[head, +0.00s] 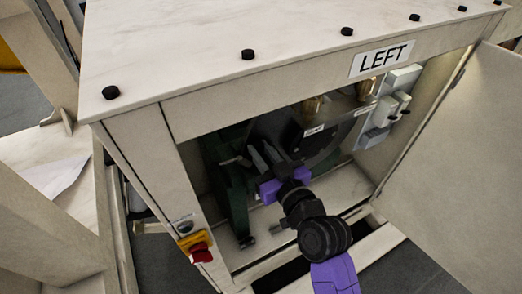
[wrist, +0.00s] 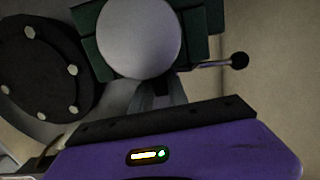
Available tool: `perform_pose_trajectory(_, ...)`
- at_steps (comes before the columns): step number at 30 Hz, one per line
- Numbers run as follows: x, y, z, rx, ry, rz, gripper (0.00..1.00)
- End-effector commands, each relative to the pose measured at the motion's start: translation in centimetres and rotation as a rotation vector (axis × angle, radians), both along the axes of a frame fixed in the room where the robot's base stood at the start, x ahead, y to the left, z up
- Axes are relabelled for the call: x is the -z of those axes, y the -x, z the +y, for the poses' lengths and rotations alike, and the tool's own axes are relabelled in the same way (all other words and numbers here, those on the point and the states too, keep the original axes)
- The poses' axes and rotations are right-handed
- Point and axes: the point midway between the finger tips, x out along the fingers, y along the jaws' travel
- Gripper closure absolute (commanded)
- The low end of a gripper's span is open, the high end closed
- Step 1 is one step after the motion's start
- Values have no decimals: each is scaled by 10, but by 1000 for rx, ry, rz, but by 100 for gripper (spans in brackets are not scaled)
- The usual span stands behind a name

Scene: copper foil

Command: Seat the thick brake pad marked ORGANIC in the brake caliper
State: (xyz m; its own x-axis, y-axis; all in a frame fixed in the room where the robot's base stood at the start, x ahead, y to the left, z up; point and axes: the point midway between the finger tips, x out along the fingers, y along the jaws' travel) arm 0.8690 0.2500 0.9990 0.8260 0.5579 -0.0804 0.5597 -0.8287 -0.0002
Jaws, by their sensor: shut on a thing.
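My purple gripper (head: 285,186) reaches into the open cabinet, with its grey fingers close together. In the wrist view the fingertips (wrist: 160,88) meet just below a large pale grey round face (wrist: 139,38). They are shut, but what they hold is largely hidden and I cannot make it out. Green blocks (wrist: 203,20) surround the round face and look like the caliper. A green frame also shows in the head view (head: 231,185), left of the gripper. I cannot read an ORGANIC mark or pick out the brake pad for sure.
A lever with a black knob (wrist: 239,60) sticks out right of the green part. A dark bolted hub (wrist: 45,65) is at left. The LEFT-labelled cabinet (head: 380,58) has its door (head: 462,150) open at right. A red button (head: 200,252) is on its left post.

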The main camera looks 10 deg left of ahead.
Motion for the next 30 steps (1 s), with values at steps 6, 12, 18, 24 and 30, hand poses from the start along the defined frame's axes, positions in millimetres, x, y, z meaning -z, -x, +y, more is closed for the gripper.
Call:
perform_pose_trajectory(6, -1, 0, 0, 0, -1, -2, 71)
perform_pose_trajectory(12, -1, 0, 0, 0, -1, -1, 55)
perform_pose_trajectory(18, 1, 1, -1, 0, 1, 1, 55)
perform_pose_trajectory(24, 1, 19, -13, 1, 0, 1, 55)
perform_pose_trajectory(30, -3, 46, -31, 2, 1, -1, 55)
